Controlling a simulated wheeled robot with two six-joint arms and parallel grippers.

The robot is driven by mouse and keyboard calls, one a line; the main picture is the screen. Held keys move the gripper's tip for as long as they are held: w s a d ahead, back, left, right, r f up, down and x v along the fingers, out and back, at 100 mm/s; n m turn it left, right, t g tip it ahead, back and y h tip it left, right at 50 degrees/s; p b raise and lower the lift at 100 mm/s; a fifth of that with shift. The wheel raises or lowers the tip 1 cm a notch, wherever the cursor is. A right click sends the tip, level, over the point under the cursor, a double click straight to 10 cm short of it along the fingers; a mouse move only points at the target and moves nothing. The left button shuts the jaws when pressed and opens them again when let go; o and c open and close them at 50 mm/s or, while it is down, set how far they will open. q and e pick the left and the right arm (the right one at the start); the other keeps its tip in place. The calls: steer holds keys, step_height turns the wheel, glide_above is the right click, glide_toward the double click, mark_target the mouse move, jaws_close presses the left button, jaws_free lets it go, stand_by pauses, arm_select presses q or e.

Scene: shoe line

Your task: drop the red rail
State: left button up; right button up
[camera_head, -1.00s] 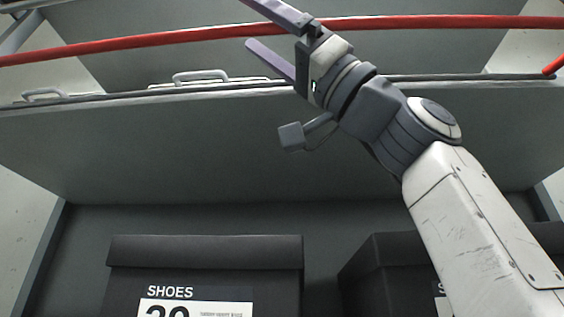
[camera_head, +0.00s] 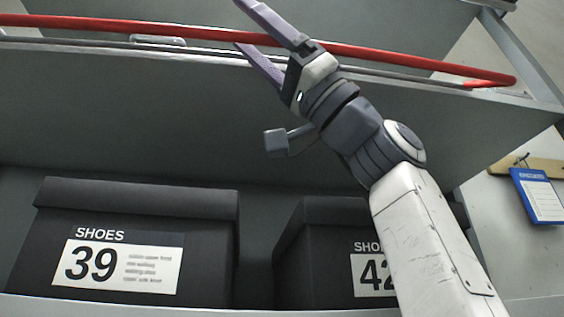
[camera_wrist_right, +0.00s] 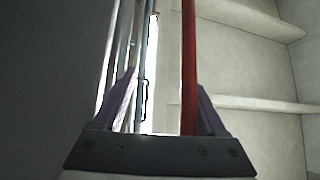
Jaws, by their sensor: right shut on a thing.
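The red rail (camera_head: 100,24) is a long thin bar running across the top of the head view, in front of the upper shelf, and its right end bends back toward the shelf edge. My right gripper (camera_head: 240,24) comes up from the lower right and is shut on the rail, with one finger above it and one below. In the right wrist view, the rail (camera_wrist_right: 189,60) runs away between the fingers, close to the right finger. My left gripper is not in view.
Two dark shoe boxes, marked 39 (camera_head: 140,265) and 42 (camera_head: 310,260), stand on the lower shelf below my arm. A blue-framed notice (camera_head: 538,195) hangs at the right. The area between the boxes and the upper shelf is empty.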

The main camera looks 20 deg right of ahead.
mark_target(277, 46)
steer(key=shift+s+d+f+g+b, duration=0.15)
steer(key=shift+d+f+b, duration=0.3)
steer(key=shift+f, duration=0.05)
steer(key=shift+s+d+f+g+b, duration=0.15)
steer(key=shift+d+f+b, duration=0.25)
steer(key=shift+f, duration=0.05)
steer(key=shift+s+d+f+b, duration=0.4)
steer(key=shift+d, duration=0.25)
steer(key=shift+w+d+f, duration=0.1)
steer(key=shift+w+f, duration=0.1)
steer(key=shift+f, duration=0.05)
steer(key=shift+d+f+b, duration=0.35)
steer(key=shift+d+b, duration=0.15)
